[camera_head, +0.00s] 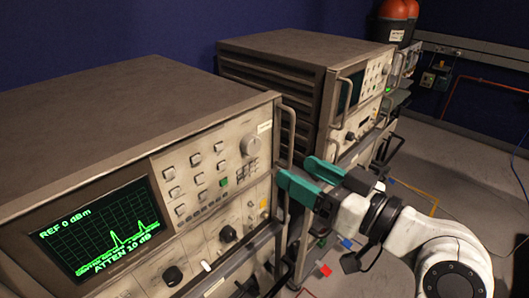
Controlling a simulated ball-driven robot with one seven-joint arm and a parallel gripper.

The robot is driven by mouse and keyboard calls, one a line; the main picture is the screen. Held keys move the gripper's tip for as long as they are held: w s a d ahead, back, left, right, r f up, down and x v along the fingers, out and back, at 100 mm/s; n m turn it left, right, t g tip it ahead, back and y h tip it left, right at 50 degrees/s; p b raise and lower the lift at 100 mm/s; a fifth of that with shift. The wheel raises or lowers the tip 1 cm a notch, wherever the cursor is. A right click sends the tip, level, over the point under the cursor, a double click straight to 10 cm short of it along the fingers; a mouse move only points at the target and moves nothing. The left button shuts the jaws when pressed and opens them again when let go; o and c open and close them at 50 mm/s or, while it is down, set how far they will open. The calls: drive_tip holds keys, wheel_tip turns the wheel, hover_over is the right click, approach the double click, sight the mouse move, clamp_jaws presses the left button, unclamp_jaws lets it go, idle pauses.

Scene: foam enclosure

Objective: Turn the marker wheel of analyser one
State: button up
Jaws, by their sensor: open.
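A large beige analyser (190,180) fills the left and near part of the view, with a lit green screen (100,232) showing a trace. I cannot read a number on it, so I cannot confirm which analyser is one. A round grey wheel (250,145) sits at the upper right of its front panel, beside rows of square keys. Black knobs (228,233) sit lower down. My gripper (297,170) has teal fingers, open and empty. It is to the right of the wheel, apart from it, near the panel's right-hand handle.
A metal handle (286,136) stands out from the near analyser's right edge, between the wheel and my gripper in the picture. A second analyser (300,85) stands behind. Red (324,269) and blue pieces are below. Grey floor (450,165) lies open at right.

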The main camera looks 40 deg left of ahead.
sight(255, 146)
drive_tip(key=a, duration=0.3)
drive_tip(key=a+p, duration=0.1)
drive_tip(key=a, duration=0.5)
drive_tip(key=shift+w+a+f, duration=0.1)
drive_tip(key=shift+w+a, duration=0.25)
drive_tip(key=shift+a, duration=0.05)
drive_tip(key=shift+c, duration=0.2)
drive_tip(key=c, duration=1)
drive_tip(key=shift+p, duration=0.3)
drive_tip(key=shift+m, duration=0.3)
